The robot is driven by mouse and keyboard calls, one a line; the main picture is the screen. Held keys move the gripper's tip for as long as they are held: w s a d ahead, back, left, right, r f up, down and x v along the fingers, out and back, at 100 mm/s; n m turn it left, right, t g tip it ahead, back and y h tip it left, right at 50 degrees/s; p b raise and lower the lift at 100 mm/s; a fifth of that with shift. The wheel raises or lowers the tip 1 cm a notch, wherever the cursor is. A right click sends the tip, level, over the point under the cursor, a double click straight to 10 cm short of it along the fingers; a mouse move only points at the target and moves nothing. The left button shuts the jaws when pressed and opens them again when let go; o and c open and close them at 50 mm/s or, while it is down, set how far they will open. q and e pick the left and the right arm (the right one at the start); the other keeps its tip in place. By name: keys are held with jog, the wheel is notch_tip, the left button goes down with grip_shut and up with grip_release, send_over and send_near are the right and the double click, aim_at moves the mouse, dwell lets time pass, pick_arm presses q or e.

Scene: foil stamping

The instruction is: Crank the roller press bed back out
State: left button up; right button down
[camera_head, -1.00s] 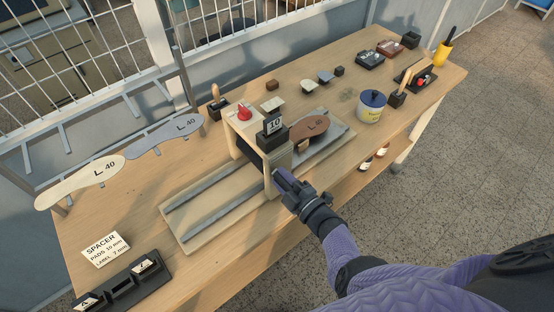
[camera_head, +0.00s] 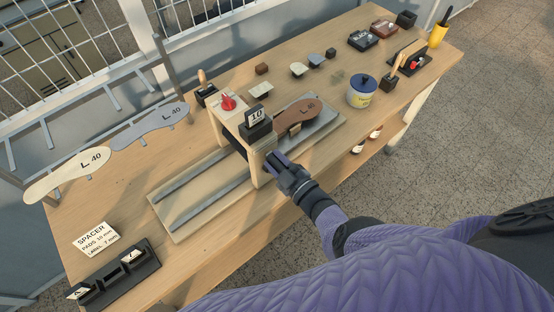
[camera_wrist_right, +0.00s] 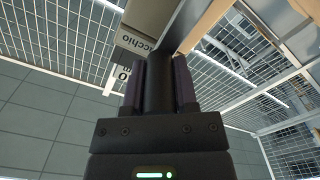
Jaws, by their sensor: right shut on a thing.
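The roller press (camera_head: 220,110) stands in the middle of the bench, with a red knob (camera_head: 228,102) and a "10" sign (camera_head: 257,115) on top. Its bed lies on a long track with grey rails (camera_head: 205,194). A brown sole (camera_head: 298,114) marked L lies at the right side of the press, its near end close to the press frame. My right gripper (camera_head: 274,163) is at the press's front side. In the right wrist view it is shut on a dark upright crank handle (camera_wrist_right: 158,82). The gripper hides most of the crank. My left gripper is not in view.
A spacer card (camera_head: 96,238) and a black holder (camera_head: 117,275) are at the near left. A lidded pot (camera_head: 362,92) and a yellow cup (camera_head: 437,36) stand at right.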

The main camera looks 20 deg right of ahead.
jog(key=shift+f, duration=0.1)
jog(key=shift+c, duration=2)
grip_release()
jog(key=p+v, duration=0.2)
jog(key=v, duration=0.8)
jog(key=shift+p, duration=0.4)
